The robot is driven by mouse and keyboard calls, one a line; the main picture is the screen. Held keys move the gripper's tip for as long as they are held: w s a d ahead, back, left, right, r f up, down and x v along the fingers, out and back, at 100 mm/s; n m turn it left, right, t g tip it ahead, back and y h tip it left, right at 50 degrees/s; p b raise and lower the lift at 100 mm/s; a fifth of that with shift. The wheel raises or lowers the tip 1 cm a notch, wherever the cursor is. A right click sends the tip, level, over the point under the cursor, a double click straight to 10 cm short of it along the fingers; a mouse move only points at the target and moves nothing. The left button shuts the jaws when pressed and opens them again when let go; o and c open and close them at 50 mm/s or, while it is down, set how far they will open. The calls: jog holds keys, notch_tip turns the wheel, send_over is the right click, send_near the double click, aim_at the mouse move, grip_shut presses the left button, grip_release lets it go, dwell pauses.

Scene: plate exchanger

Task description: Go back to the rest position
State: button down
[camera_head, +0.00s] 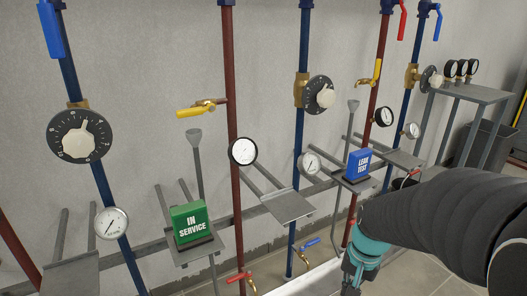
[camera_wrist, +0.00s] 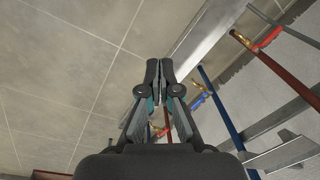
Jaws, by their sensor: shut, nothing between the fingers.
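My gripper (camera_wrist: 160,72) is shut and empty in the wrist view, its two black fingertips together over the tiled floor and a pale ledge. In the head view my arm comes in from the right with a teal wrist band, and the fingertips are out of sight at the bottom edge. The gripper touches no pipe, valve or sign in the wrist view.
Red and blue pipes carry valves and gauges along a grey wall. A green IN SERVICE block (camera_head: 190,222) and a blue LEAK TEST block (camera_head: 359,164) stand on small shelves. An empty shelf (camera_head: 287,206) lies between them. A grey table (camera_head: 473,93) stands at far right.

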jog(key=s+a+r+n+t, duration=0.2)
jog(key=s+r, duration=0.3)
jog(key=r, duration=0.1)
jog(key=s+a+r+n+t, duration=0.2)
jog(key=s+r+n+t, duration=0.1)
jog(key=s+r, duration=0.2)
jog(key=shift+s+r+h, duration=0.3)
jog(key=shift+r+h, duration=0.1)
jog(key=shift+r, duration=0.85)
